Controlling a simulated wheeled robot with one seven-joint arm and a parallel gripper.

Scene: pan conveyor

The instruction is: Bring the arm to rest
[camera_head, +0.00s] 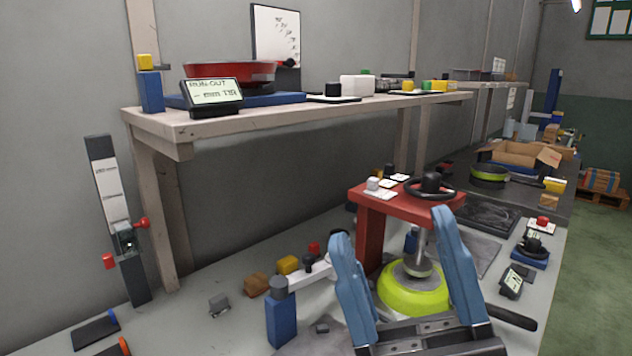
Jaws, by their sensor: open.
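My gripper (398,238) is in the lower middle of the head view, its two blue fingers pointing up and spread well apart. It is open, and I see nothing held between the fingers. Beyond it, in line with the gap, a lime-green pan (410,296) sits on the bench under a red press-like stand (368,232). A metal plunger (418,262) of the stand comes down onto or just above the pan; I cannot tell which. The fingers hide parts of the pan and stand. The pan's dark handle (512,317) points to the lower right.
A wooden shelf (160,122) at upper left holds a red pan (228,72) and a run-out display (213,95). A blue post (281,318) stands left of my gripper. Small gauges (513,281) lie at right. An open carton (518,156) is farther back. Green floor (600,270) is clear at right.

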